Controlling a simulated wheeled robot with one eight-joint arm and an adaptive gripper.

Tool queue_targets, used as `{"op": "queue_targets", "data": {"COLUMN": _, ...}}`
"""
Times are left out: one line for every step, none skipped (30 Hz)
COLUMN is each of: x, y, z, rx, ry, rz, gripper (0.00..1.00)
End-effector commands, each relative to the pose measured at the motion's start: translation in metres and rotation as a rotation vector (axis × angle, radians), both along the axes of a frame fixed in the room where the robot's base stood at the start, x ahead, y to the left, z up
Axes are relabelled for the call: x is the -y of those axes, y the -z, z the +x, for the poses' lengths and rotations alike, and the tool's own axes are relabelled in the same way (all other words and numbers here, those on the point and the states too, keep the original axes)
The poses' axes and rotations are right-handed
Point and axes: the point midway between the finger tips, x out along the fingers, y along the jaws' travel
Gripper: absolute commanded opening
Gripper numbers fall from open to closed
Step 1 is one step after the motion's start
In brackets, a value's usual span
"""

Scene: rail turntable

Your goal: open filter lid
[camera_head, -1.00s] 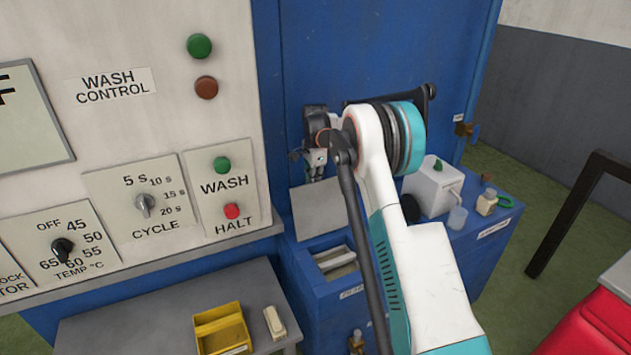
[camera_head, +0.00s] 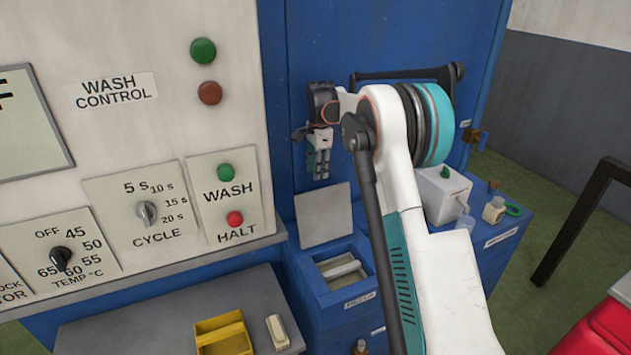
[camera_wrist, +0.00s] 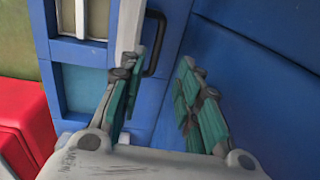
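The filter lid (camera_head: 324,215) is a flat grey panel. It stands raised at the back of the filter opening (camera_head: 343,268) on the blue box in the head view. Inside the opening a pale bar shows. My gripper (camera_head: 319,174) hangs fingers down just above the lid's top edge, in front of the blue wall. In the wrist view its teal-padded fingers (camera_wrist: 155,85) are spread apart with nothing between them. The lid shows nearly edge-on there (camera_wrist: 131,30), with a black handle (camera_wrist: 155,45) on it.
A white box with a green knob (camera_head: 441,195) and small containers stand on the blue surface at right. A yellow tray (camera_head: 222,335) and a pale block (camera_head: 277,332) lie on the grey bench at lower left. The wash control panel is at left.

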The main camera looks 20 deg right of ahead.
Motion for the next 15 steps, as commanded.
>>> {"op": "queue_targets", "data": {"x": 0.0, "y": -0.009, "z": -0.002, "rx": 0.0, "ry": 0.0, "rz": 0.0, "gripper": 0.31}}
{"op": "queue_targets", "data": {"x": 0.0, "y": -0.014, "z": -0.002, "rx": 0.001, "ry": 0.0, "rz": -0.001, "gripper": 0.31}}
{"op": "queue_targets", "data": {"x": 0.0, "y": -0.019, "z": -0.003, "rx": 0.001, "ry": 0.0, "rz": -0.001, "gripper": 0.31}}
{"op": "queue_targets", "data": {"x": 0.0, "y": -0.022, "z": -0.004, "rx": 0.001, "ry": 0.0, "rz": -0.001, "gripper": 0.31}}
{"op": "queue_targets", "data": {"x": 0.0, "y": -0.025, "z": -0.004, "rx": 0.001, "ry": 0.001, "rz": -0.001, "gripper": 0.31}}
{"op": "queue_targets", "data": {"x": 0.0, "y": -0.028, "z": -0.005, "rx": 0.001, "ry": 0.001, "rz": -0.001, "gripper": 0.31}}
{"op": "queue_targets", "data": {"x": 0.001, "y": -0.03, "z": -0.005, "rx": 0.002, "ry": 0.001, "rz": -0.001, "gripper": 0.31}}
{"op": "queue_targets", "data": {"x": 0.001, "y": -0.031, "z": -0.005, "rx": 0.002, "ry": 0.001, "rz": -0.001, "gripper": 0.31}}
{"op": "queue_targets", "data": {"x": 0.001, "y": -0.033, "z": -0.006, "rx": 0.002, "ry": 0.001, "rz": -0.002, "gripper": 0.31}}
{"op": "queue_targets", "data": {"x": 0.001, "y": -0.033, "z": -0.006, "rx": 0.002, "ry": 0.001, "rz": -0.002, "gripper": 0.31}}
{"op": "queue_targets", "data": {"x": 0.001, "y": -0.034, "z": -0.006, "rx": 0.002, "ry": 0.001, "rz": -0.002, "gripper": 0.31}}
{"op": "queue_targets", "data": {"x": 0.001, "y": -0.034, "z": -0.006, "rx": 0.002, "ry": 0.001, "rz": -0.002, "gripper": 0.31}}
{"op": "queue_targets", "data": {"x": 0.001, "y": -0.034, "z": -0.006, "rx": 0.002, "ry": 0.001, "rz": -0.002, "gripper": 0.31}}
{"op": "queue_targets", "data": {"x": 0.001, "y": -0.034, "z": -0.006, "rx": 0.002, "ry": 0.001, "rz": -0.002, "gripper": 0.31}}
{"op": "queue_targets", "data": {"x": 0.001, "y": -0.034, "z": -0.006, "rx": 0.002, "ry": 0.001, "rz": -0.002, "gripper": 0.31}}
